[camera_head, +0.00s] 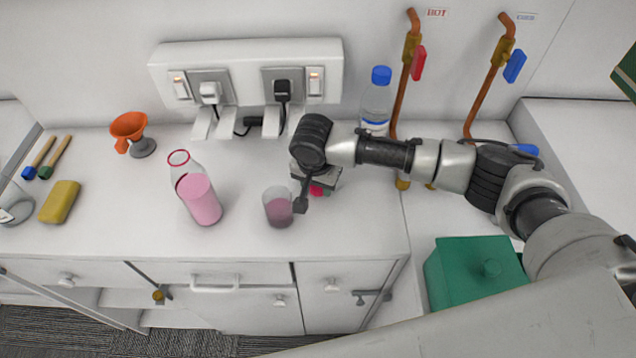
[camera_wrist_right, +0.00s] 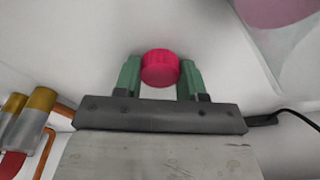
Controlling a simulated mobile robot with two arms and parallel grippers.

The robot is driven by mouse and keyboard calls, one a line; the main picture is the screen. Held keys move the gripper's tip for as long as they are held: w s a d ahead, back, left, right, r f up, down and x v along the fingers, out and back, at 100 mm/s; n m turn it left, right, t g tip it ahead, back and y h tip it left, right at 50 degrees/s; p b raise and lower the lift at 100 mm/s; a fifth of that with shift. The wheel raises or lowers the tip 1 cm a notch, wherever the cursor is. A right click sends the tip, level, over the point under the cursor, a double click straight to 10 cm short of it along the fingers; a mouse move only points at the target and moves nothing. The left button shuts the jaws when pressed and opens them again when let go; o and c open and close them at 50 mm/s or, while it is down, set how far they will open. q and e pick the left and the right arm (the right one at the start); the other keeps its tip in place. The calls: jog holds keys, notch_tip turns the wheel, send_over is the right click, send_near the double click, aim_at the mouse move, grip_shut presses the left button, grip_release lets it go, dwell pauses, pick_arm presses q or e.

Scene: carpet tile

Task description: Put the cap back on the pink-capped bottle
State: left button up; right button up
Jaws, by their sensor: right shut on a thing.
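My right gripper (camera_head: 316,184) is shut on a small pink-red cap (camera_wrist_right: 160,68), held between its green fingers. The cap shows only partly under the wrist in the head view. The clear bottle (camera_head: 200,200) with pink liquid stands uncapped on the counter, to the left of the gripper and apart from it. A red ring shows at its mouth. My left gripper is not in view.
A glass (camera_head: 278,208) with pink liquid stands between the bottle and my right gripper. A blue-capped bottle (camera_head: 376,105) stands behind my arm. An orange funnel (camera_head: 129,130) and a yellow sponge (camera_head: 60,201) lie left. The counter front has free room.

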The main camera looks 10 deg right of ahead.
jog(key=shift+r, duration=0.6)
notch_tip(320, 180, up, 3)
jog(key=shift+f+b, duration=0.1)
jog(key=shift+b, duration=0.5)
pick_arm(q)
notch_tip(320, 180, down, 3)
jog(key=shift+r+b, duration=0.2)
jog(key=shift+b, duration=0.45)
pick_arm(e)
jog(key=s+d+r, duration=0.7)
jog(key=s+d, duration=0.1)
jog(key=shift+s, duration=0.25)
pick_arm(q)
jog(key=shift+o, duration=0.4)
